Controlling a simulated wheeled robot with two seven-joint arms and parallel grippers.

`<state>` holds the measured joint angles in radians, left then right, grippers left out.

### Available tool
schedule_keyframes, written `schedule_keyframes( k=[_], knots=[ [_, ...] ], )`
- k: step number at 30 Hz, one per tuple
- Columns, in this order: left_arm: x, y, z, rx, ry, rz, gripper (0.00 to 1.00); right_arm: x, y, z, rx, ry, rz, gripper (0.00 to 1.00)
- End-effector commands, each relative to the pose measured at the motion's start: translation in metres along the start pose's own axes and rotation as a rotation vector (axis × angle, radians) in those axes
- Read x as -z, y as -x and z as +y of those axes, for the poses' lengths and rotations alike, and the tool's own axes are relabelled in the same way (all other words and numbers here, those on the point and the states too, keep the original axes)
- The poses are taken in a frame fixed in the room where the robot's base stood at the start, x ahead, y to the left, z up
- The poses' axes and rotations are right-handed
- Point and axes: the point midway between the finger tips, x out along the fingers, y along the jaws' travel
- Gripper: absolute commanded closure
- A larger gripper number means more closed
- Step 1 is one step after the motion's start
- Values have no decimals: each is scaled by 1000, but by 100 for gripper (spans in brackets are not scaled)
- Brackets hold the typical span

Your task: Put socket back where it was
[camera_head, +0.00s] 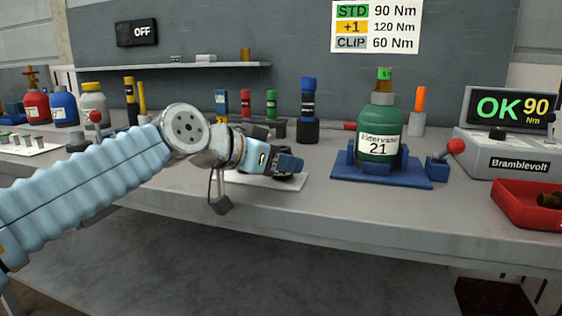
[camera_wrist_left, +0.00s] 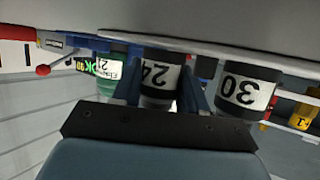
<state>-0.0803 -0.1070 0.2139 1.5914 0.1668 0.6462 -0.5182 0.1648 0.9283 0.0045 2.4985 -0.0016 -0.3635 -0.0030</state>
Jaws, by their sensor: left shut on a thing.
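My left gripper (camera_head: 290,163) is low over a white board (camera_head: 232,178) at the front of the bench. In the left wrist view, which is upside down, its two fingers (camera_wrist_left: 161,88) are shut on a dark socket with a white band marked 24 (camera_wrist_left: 160,74). A wider dark socket marked 30 (camera_wrist_left: 247,91) stands beside it. In the head view the gripper mostly hides the sockets, and I cannot tell whether the held one touches the board. My right gripper is not in view.
A green bottle marked 21 (camera_head: 380,125) stands in a blue fixture (camera_head: 348,172) to the right. Beyond are a grey box reading OK 90 (camera_head: 500,150) and a red tray (camera_head: 515,203). Several upright coloured tools stand behind the gripper. Bench is clear between board and fixture.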

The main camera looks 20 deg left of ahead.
Motion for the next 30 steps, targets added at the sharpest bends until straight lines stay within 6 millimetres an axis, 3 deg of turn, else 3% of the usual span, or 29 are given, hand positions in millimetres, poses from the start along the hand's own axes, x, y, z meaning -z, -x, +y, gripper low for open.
schedule_keyframes(
  k=[2, 3, 8, 20, 30],
  knots=[
    [-3, -1, 0, 0, 0, 1, 92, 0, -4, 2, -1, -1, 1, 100],
    [-3, -2, 0, 0, 0, 0, 56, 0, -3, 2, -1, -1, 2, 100],
    [-2, -1, 0, 0, 0, 0, 32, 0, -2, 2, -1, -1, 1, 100],
    [1, 6, 0, 1, 0, 2, 32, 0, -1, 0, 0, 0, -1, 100],
    [1, 82, 0, 1, -1, 5, 32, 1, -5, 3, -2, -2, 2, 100]
  ],
)
